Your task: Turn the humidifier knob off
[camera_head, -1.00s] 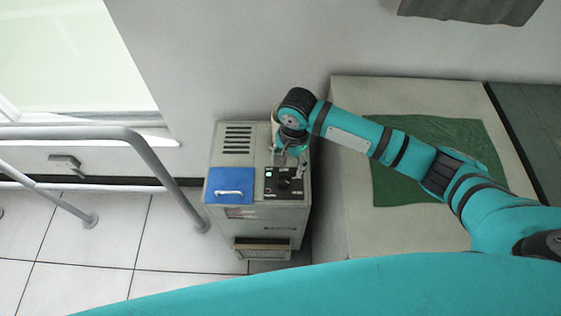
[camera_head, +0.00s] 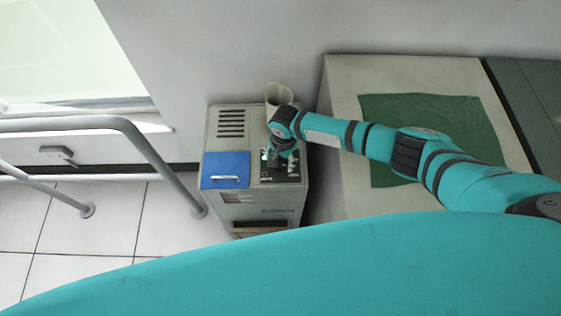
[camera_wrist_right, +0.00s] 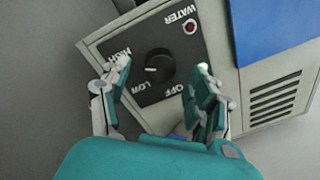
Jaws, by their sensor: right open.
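The humidifier (camera_head: 257,211) is a beige box against the wall, with a black control panel (camera_head: 267,180) on its top. In the right wrist view, a round black knob (camera_wrist_right: 160,66) sits on the panel (camera_wrist_right: 183,55), among the labels HIGH, LOW, OFF and WATER. The knob's white mark points left, toward the HIGH and LOW side, away from OFF. My right gripper (camera_head: 283,160) is over the panel and hides the knob in the head view. In the wrist view its open fingers (camera_wrist_right: 162,70) are on either side of the knob, with gaps. My left gripper is not in view.
A blue lid (camera_head: 225,168) with a white handle is beside the panel. A whitish pipe-like part (camera_head: 278,95) stands behind. A grey rail (camera_head: 150,150) is to the left. A beige cabinet (camera_head: 345,205) with a green cloth (camera_head: 440,125) lies right, under my arm.

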